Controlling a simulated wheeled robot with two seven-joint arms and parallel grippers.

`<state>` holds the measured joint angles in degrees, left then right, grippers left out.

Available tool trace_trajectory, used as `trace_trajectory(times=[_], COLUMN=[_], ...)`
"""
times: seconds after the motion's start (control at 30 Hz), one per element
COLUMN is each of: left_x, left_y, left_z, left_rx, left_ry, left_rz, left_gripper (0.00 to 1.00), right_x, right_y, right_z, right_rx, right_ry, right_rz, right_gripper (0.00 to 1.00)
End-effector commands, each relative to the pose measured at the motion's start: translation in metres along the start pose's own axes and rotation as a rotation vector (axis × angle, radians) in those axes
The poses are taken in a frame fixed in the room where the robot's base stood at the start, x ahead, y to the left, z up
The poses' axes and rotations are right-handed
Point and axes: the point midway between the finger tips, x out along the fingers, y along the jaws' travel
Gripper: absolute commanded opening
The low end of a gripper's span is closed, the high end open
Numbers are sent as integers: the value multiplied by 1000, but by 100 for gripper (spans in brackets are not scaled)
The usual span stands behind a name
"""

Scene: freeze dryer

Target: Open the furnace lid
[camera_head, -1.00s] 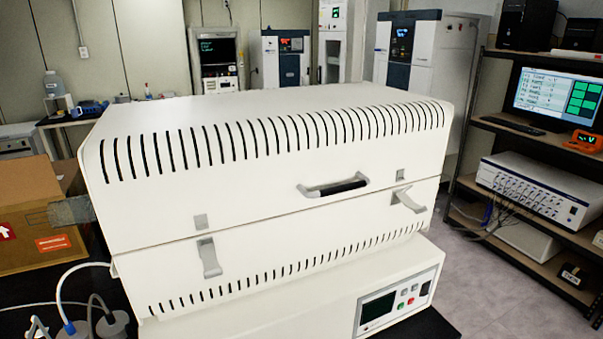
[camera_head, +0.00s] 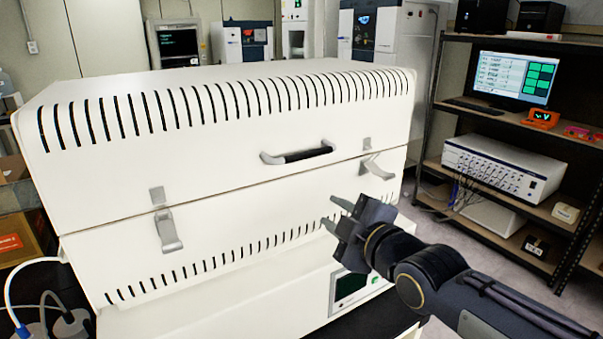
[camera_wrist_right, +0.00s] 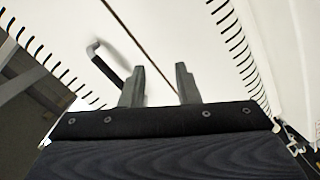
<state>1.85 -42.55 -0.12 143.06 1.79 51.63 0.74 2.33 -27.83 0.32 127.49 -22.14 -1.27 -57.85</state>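The white furnace has its lid (camera_head: 230,130) down on the lower body, with a thin seam between them. The lid's black-and-grey handle (camera_head: 300,154) is on its front face, and it also shows in the right wrist view (camera_wrist_right: 110,67). A left latch (camera_head: 168,232) and a right latch (camera_head: 376,168) hang at the seam, each below a small plate on the lid. My right gripper (camera_head: 335,212) is in front of the lower body, below and right of the handle. Its fingers are apart with nothing between them. My left gripper is not in view.
A control panel with a screen (camera_head: 350,285) is low on the furnace front, behind my right arm. A shelf rack with a monitor (camera_head: 515,78) and a white instrument (camera_head: 503,168) stands at the right. A cardboard box (camera_head: 20,235) is at the left.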

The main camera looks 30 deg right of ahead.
Motion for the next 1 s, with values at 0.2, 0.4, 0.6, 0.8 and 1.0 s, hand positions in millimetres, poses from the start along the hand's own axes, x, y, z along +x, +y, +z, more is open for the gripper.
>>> trace_trajectory(times=[0.2, 0.4, 0.6, 0.8, 1.0], left_x=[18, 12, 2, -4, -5], left_y=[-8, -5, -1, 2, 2], left_z=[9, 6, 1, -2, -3], left_rx=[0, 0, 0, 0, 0], left_ry=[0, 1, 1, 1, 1], left_rz=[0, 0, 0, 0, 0], left_gripper=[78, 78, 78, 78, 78], right_x=[17, 30, 61, 84, 90], right_y=[45, 58, 66, 72, 73], right_z=[-31, -43, -50, -55, -55], right_rx=[-461, -526, -522, -519, -521], right_ry=[136, 152, 151, 151, 150], right_rz=[272, 312, 308, 310, 311], right_gripper=[29, 29, 29, 29, 29])
